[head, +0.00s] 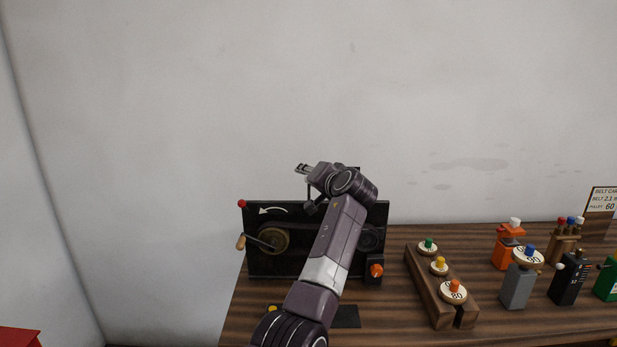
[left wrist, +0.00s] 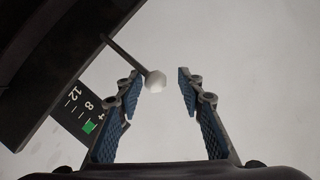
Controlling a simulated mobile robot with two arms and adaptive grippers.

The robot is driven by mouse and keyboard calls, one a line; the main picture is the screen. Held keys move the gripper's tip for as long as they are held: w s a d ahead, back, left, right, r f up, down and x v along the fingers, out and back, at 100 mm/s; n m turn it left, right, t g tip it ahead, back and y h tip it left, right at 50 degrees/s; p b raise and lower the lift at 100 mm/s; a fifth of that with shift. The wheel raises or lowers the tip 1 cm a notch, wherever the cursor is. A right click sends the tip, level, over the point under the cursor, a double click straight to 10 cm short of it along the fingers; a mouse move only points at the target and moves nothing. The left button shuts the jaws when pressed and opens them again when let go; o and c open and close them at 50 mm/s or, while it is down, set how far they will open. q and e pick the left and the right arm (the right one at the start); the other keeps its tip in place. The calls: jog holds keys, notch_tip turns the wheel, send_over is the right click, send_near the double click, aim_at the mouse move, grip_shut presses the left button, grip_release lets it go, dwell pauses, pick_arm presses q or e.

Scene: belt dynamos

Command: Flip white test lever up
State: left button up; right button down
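The white test lever's round knob (left wrist: 155,81) sits at the end of a thin dark rod in the left wrist view. The rod comes out of a dark box edge at the upper left. My left gripper (left wrist: 159,90) is open, its blue-padded fingers on either side of the knob, with gaps to both. In the head view my left gripper (head: 302,169) is above the top edge of the black dynamo panel (head: 290,264), and my arm covers part of the panel. I cannot make out the white knob there. My right gripper is not in view.
The panel bears a hand crank (head: 268,241), a red ball (head: 242,203) and an orange knob (head: 376,270). A scale with a green marker (left wrist: 89,127) is beside the lever. A wooden pulley rack (head: 418,277) and several coloured dynamos stand on the table to the right.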

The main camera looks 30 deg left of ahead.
pick_arm(q)
jog(key=shift+f, duration=0.15)
jog(key=shift+s+d, duration=0.15)
jog(key=shift+d, duration=0.25)
jog(key=v, duration=1.1)
jog(key=shift+s+r, duration=0.2)
jog(key=shift+r, duration=0.15)
